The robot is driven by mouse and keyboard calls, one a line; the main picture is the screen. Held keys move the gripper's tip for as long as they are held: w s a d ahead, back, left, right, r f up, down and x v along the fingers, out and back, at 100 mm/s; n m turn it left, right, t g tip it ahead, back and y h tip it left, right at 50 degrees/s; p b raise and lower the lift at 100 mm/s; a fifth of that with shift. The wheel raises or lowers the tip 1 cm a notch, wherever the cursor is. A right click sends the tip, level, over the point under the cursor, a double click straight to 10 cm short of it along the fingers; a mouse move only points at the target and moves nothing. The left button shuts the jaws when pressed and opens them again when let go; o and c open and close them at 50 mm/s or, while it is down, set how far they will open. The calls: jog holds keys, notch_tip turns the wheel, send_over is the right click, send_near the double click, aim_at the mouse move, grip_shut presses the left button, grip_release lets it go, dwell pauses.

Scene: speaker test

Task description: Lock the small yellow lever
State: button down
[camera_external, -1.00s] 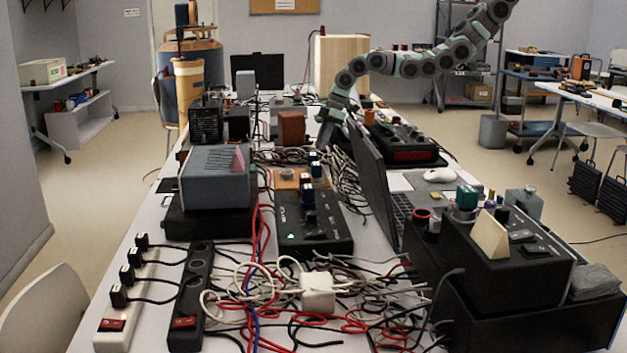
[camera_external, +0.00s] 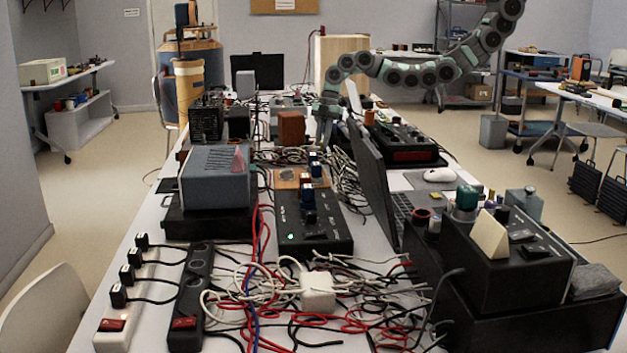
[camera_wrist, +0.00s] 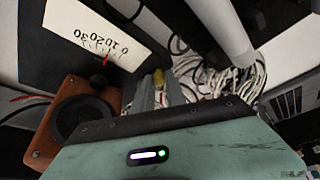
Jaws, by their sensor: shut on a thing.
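The small yellow lever (camera_wrist: 158,77) shows in the wrist view, just past the middle, at the tips of my gripper's grey fingers. My gripper (camera_wrist: 160,92) is shut on it; the fingers hide its lower part. In the external view my gripper (camera_external: 322,143) points down among the cables at the middle of the table, behind the black box with blue knobs. The lever cannot be made out in that view.
In the wrist view a wooden speaker (camera_wrist: 75,112) and a white meter scale (camera_wrist: 92,32) lie left, and pale cables (camera_wrist: 222,80) right. In the external view a laptop (camera_external: 370,175) stands close right of my gripper, and a brown block (camera_external: 291,128) left.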

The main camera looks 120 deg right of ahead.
jog(key=shift+f, duration=0.1)
dwell(0.3)
jog(key=c, duration=1.4)
grip_release()
jog(key=shift+o, duration=0.2)
jog(key=p+v, duration=0.2)
jog(key=v, duration=0.9)
